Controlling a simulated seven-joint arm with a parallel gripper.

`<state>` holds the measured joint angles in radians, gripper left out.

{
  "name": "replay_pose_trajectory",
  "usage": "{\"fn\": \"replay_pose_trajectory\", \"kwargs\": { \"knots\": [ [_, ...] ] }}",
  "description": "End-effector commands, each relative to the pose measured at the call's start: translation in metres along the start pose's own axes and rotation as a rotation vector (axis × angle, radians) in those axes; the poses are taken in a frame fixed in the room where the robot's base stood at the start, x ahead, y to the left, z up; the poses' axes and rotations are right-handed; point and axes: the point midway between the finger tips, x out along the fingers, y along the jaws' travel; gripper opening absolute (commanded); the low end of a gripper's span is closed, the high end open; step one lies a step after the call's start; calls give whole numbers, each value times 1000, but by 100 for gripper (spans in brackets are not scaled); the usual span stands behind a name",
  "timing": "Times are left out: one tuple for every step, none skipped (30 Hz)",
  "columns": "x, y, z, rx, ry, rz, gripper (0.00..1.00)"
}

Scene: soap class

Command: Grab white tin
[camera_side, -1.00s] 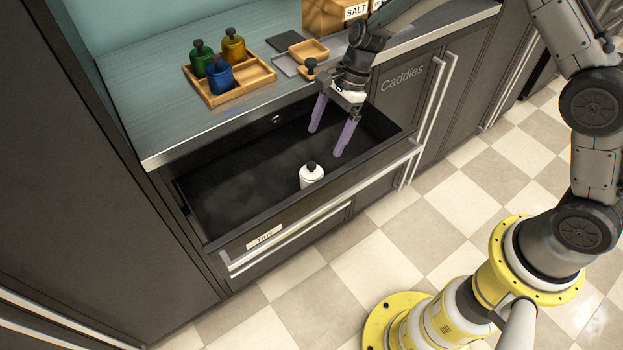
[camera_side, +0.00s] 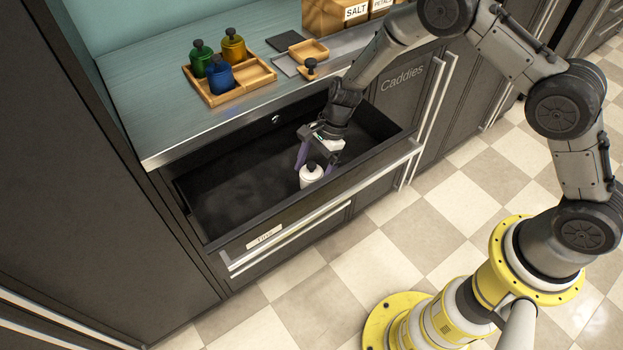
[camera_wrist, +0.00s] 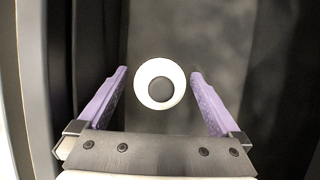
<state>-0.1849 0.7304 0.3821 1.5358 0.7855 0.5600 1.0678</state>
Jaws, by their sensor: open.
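The white tin (camera_side: 311,175) with a black knob stands upright in the open drawer (camera_side: 230,185), near its front wall. My gripper (camera_side: 314,166) is down in the drawer at the tin, with its purple fingers open. In the wrist view the white tin (camera_wrist: 160,84) shows from above as a white ring around a dark knob. It lies between the fingertips of my gripper (camera_wrist: 158,74), with a gap visible on both sides. In the side view one finger is mostly hidden behind the tin and the gripper body.
On the counter, a wooden tray (camera_side: 252,87) holds a green tin (camera_side: 198,58), a blue tin (camera_side: 219,76) and a yellow tin (camera_side: 233,46). A wooden box labelled SALT (camera_side: 335,16) stands at the back. The drawer's left part is empty.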

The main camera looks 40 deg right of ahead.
Motion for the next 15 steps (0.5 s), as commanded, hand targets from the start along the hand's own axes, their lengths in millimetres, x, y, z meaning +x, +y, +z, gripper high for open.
{"fn": "replay_pose_trajectory", "kwargs": {
  "knots": [
    [1, 0, 0, -1, 0, -1, 100],
    [0, 0, 0, -1, 0, -1, 100],
    [0, 0, 0, -1, 0, -1, 100],
    [0, 0, 0, 0, 0, -1, 100],
    [0, 0, 0, 0, 0, -1, 100],
    [0, 0, 0, 0, 0, 0, 98],
    [0, 0, 0, 0, 0, 0, 93],
    [0, 0, 0, 0, 0, 0, 87],
    [0, 0, 0, 0, 0, 0, 80],
    [0, 0, 0, 0, 0, 0, 75],
    [0, 0, 0, 0, 0, 0, 69],
    [0, 0, 0, 0, 0, 0, 62],
    [0, 0, 0, 0, 0, 0, 57],
    [0, 0, 0, 0, 0, 0, 51],
    [0, 0, 0, 0, 0, 0, 44]
  ]
}}
